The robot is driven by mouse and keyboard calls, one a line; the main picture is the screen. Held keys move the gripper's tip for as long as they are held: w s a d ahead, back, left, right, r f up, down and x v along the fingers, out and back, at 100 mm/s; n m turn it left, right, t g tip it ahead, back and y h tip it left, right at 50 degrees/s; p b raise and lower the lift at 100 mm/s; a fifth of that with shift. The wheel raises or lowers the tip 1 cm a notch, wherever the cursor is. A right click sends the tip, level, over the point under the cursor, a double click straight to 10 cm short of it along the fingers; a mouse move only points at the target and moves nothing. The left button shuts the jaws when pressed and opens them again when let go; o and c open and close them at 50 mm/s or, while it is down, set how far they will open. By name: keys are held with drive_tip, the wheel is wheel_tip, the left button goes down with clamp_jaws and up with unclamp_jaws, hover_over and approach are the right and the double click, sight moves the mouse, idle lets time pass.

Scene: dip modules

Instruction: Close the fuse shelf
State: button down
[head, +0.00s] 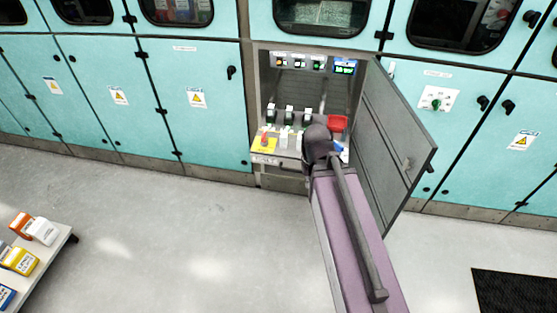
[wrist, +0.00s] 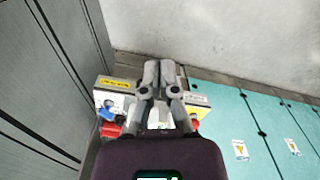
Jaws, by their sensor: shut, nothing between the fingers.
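The fuse shelf (head: 264,158) sits low in the open cabinet, with a labelled front and coloured parts on it. In the wrist view its pale front (wrist: 122,86) shows on both sides of my fingers. My gripper (wrist: 160,66) is shut and empty, with its fingertips over the shelf's front edge area; I cannot tell whether they touch it. In the head view my wrist and arm cover the gripper and the right part of the shelf. How far the shelf stands out is hard to tell.
The grey cabinet door (head: 390,135) stands open to the right, close beside my arm. Dark modules (head: 288,115) and a red part (head: 338,123) are inside the cabinet. A cart with boxes (head: 20,260) stands at lower left. The floor (head: 170,230) between is clear.

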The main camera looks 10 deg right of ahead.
drive_tip(key=shift+f, duration=0.1)
drive_tip(key=n+t+h+b, duration=0.6)
drive_tip(key=n+t+b, duration=1.1)
drive_tip(key=n+b, duration=1.9)
approach(281, 156)
drive_tip(key=s+a+m+b, duration=0.2)
drive_tip(key=s+m+b, duration=0.1)
drive_tip(key=s, duration=0.3)
drive_tip(key=shift+m+b, duration=0.3)
drive_tip(key=shift+b, duration=0.35)
drive_tip(key=shift+w+d, duration=0.1)
drive_tip(key=shift+w, duration=0.05)
drive_tip(key=x, duration=1.4)
